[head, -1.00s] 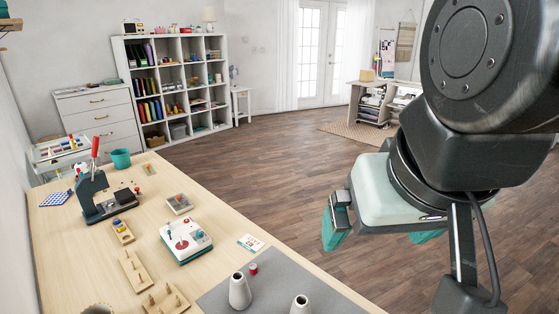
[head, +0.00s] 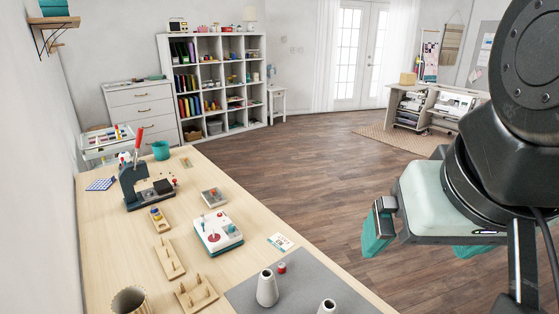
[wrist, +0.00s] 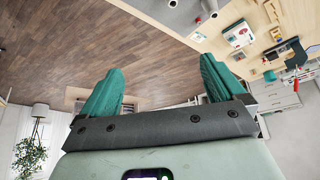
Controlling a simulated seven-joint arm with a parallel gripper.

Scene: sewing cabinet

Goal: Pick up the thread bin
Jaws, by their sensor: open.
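A teal round bin (head: 161,150), open at the top, stands at the far end of the wooden table in the head view. It may be the thread bin, but no label shows and I cannot see inside it. It appears small near the table's far part in the wrist view (wrist: 270,76). My gripper (head: 425,243) is at the right of the head view, over the floor beyond the table's right edge, well apart from the bin. Its two teal fingers are spread, with nothing between them in the wrist view (wrist: 161,75).
The wooden table (head: 125,235) holds a black press with a red handle (head: 135,185), a white machine (head: 217,232), peg boards (head: 196,292) and grey cones (head: 267,288) on a grey mat. A white shelf unit (head: 213,85) and drawers (head: 142,107) stand behind. The floor (head: 300,170) is clear.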

